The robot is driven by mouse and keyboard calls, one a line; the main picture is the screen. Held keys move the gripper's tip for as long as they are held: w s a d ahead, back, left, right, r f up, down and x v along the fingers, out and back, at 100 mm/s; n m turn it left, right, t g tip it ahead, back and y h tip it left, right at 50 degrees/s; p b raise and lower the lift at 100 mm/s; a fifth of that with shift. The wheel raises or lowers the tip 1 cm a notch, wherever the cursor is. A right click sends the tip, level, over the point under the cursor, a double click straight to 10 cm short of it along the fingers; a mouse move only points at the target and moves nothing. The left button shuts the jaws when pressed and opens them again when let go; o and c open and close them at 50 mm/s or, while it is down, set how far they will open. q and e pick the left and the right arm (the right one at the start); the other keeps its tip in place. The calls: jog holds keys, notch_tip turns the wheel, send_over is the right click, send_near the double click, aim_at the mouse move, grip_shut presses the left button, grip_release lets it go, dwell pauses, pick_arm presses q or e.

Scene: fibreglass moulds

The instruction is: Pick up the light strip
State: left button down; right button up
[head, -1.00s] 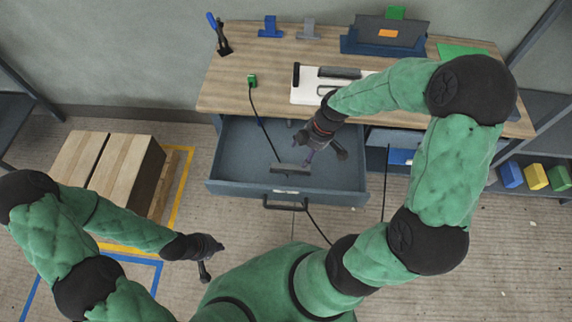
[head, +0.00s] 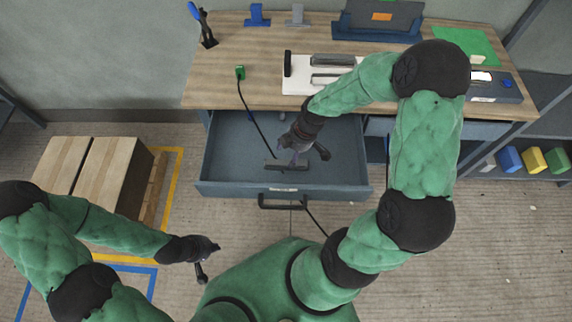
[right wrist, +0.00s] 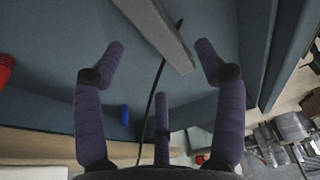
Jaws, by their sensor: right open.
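The light strip (head: 286,165) is a grey bar lying in the open drawer, near its front wall. In the right wrist view the strip (right wrist: 155,30) runs diagonally beyond the fingertips, with a black cable by it. My right gripper (head: 298,152) reaches down into the drawer just above and behind the strip and partly covers it. In the right wrist view its purple fingers (right wrist: 160,52) are spread and empty, with the strip's end between and beyond them. My left gripper (head: 208,262) is low at the left, its fingers apart and empty, away from the drawer.
The blue-grey drawer (head: 225,178) is pulled out below the wooden workbench (head: 235,85). A black cable (head: 252,115) drops from a green block (head: 240,72) into the drawer. A white board (head: 297,85) lies on the bench. Wooden boxes (head: 90,165) stand at the left.

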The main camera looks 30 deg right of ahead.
aim_at(286, 160)
jog(key=b+x, duration=0.1)
jog(key=x, duration=0.3)
jog(key=shift+f+b, duration=0.4)
jog(key=c, duration=1.3)
